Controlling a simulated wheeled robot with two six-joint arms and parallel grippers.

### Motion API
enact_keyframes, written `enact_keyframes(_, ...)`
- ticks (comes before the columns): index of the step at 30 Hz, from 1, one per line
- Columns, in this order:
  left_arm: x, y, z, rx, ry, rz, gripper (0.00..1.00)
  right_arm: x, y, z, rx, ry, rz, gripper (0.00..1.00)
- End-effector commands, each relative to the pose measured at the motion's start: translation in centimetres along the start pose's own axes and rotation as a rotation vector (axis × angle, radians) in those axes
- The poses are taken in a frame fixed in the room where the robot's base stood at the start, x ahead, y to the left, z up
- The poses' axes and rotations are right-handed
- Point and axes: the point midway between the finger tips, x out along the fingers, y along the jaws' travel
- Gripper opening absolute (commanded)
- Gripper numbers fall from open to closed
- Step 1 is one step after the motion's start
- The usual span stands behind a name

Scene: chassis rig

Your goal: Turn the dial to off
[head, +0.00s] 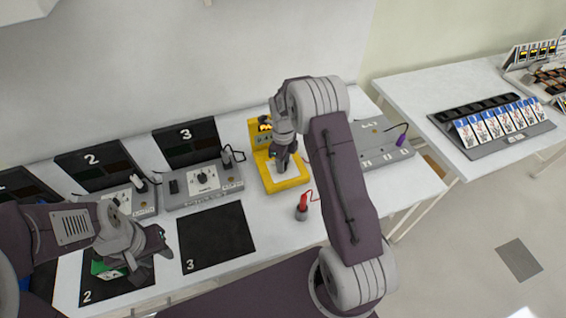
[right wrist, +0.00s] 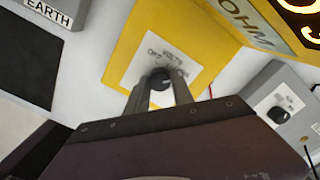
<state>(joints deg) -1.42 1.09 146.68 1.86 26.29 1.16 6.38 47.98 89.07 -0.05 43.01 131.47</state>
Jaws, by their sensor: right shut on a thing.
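The yellow meter (head: 291,184) stands on the white table against the wall, with a display on its raised back part. Its dark round dial (right wrist: 160,79) sits on a white label plate (right wrist: 183,71) with OFF and VOLTS lettering. My right gripper (right wrist: 159,86) is shut on the dial, one finger on each side. The dial's pointer cannot be made out. In the head view my right gripper (head: 282,160) reaches down onto the meter's front and hides the dial. My left gripper (head: 158,243) is over mat 2; its fingers are unclear.
A green board (head: 104,269) lies by my left gripper. Grey boxes with dials, such as box 3 (head: 228,184), stand left of the meter. Black mat 3 (head: 215,236) is empty.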

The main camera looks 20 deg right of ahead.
Motion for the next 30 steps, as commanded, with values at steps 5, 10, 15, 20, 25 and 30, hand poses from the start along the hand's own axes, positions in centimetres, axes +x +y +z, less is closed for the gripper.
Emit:
enact_keyframes(5, -0.2, 0.0, 0.0, 0.000, 0.000, 0.000, 0.36, -0.1, 0.0, 0.1, -0.051, -0.002, -0.001, 0.00)
enact_keyframes(10, -0.6, 0.0, -0.1, 0.000, 0.000, 0.000, 0.36, -0.2, 0.0, 0.1, -0.160, -0.002, -0.001, 0.00)
enact_keyframes(15, -1.0, 0.0, -0.1, 0.000, 0.000, 0.000, 0.36, -0.2, -0.1, 0.1, -0.314, -0.003, -0.001, 0.00)
enact_keyframes(20, -1.4, 0.0, -0.1, 0.000, 0.000, 0.000, 0.36, -0.2, -0.1, 0.2, -0.467, -0.003, -0.003, 0.00)
enact_keyframes(25, -1.7, 0.0, -0.2, 0.000, 0.000, 0.000, 0.36, -0.2, -0.1, 0.2, -0.628, -0.003, -0.004, 0.00)
enact_keyframes(30, -2.0, 0.0, -0.2, 0.000, 0.000, 0.000, 0.36, -0.2, -0.1, 0.2, -0.789, -0.003, -0.004, 0.00)
